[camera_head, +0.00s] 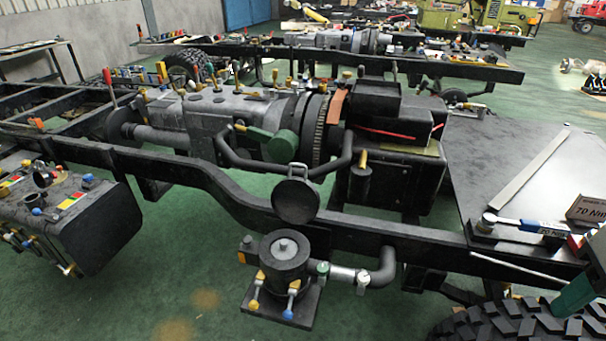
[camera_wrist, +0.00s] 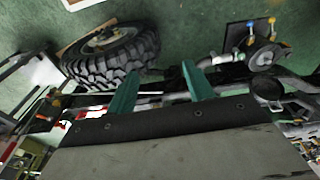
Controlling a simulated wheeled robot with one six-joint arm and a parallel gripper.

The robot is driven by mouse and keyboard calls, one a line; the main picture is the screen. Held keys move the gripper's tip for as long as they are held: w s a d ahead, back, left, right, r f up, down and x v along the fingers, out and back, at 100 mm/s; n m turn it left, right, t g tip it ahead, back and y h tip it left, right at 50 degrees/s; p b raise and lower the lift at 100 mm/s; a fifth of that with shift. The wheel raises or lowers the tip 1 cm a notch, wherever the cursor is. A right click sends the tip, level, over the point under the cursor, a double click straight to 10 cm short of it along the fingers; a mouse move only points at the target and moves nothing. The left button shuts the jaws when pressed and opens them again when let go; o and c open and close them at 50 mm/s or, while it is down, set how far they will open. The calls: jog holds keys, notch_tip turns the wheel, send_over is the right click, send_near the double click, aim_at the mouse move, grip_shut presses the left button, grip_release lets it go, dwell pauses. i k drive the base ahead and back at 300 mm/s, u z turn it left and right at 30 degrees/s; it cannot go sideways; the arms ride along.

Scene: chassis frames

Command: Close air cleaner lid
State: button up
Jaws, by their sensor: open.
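The air cleaner (camera_head: 285,262) is a dark round canister on a small plate beside the chassis rail. Its lid (camera_head: 296,203), a dark disc with a loop handle, stands raised above and behind the canister, in front of the rail. In the wrist view the air cleaner (camera_wrist: 262,53) is at upper right and the lid (camera_wrist: 268,92) is below it. My gripper (camera_wrist: 160,70) shows there as two teal fingers, spread apart with nothing between them. Part of my gripper (camera_head: 575,295) shows at the lower right of the head view, well right of the air cleaner.
A large tyre (camera_head: 525,322) lies at lower right, and the tyre (camera_wrist: 110,52) fills the wrist view's upper left. The black chassis rail (camera_head: 390,238) runs behind the air cleaner. A pipe (camera_head: 380,270) joins its right side. Green floor (camera_head: 190,265) is open to its left.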

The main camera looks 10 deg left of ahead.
aim_at(295, 199)
jog(key=z, duration=0.3)
jog(key=k, duration=0.3)
jog(key=u, duration=1.15)
jog(key=i, duration=1.35)
jog(key=z, duration=0.15)
